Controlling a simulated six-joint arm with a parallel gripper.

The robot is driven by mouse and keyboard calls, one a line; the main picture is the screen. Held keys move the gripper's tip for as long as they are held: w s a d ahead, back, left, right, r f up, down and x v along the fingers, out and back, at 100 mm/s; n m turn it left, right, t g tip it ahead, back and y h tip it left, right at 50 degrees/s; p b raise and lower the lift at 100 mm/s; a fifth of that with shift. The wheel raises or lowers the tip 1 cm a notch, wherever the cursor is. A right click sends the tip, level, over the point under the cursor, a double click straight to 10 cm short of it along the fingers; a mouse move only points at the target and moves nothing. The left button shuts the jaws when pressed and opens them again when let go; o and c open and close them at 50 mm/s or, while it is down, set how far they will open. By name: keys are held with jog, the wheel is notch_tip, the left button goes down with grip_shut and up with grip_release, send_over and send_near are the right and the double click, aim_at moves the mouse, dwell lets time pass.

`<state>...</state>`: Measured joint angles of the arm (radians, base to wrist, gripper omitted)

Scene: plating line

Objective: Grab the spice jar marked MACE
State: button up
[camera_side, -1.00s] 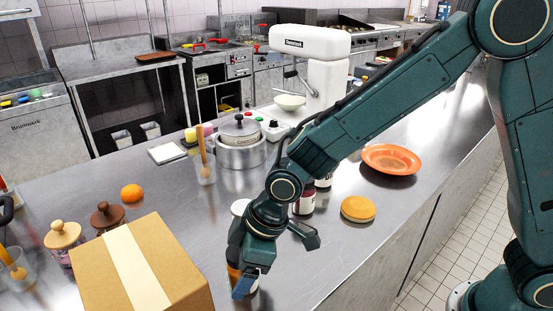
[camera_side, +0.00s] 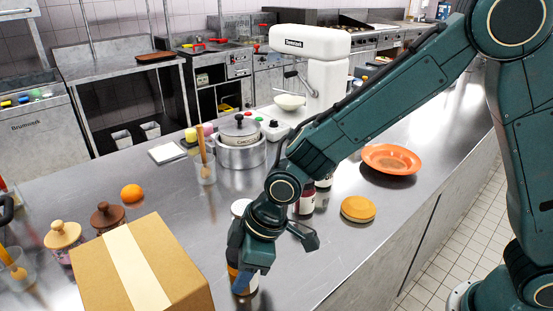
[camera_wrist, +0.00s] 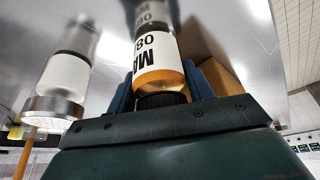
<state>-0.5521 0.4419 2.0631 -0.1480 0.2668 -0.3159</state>
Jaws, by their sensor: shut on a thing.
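A spice jar (camera_wrist: 158,62) with a white label, amber contents and a dark lid is between my gripper's blue fingers (camera_wrist: 163,88) in the wrist view. Its label reads "MA" and "80"; the rest of the word is out of sight. My gripper is shut on this jar. In the side view, my gripper (camera_side: 243,284) points down at the counter beside the cardboard box, and its wrist and fingers hide most of the jar. The jar's reflection on the steel lies close to it; I cannot tell whether it touches the counter.
Another jar (camera_wrist: 63,78) with a metal lid stands left in the wrist view. A cardboard box (camera_side: 180,270) is close left of my gripper. Dark red jars (camera_side: 306,201) and a yellow round (camera_side: 358,208) are to the right. Counter toward the orange plate (camera_side: 391,159) is mostly clear.

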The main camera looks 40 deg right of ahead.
jog(key=shift+r, duration=0.1)
notch_tip(320, 180, up, 20)
dwell(0.8)
jog(key=shift+w, duration=0.1)
dwell(0.4)
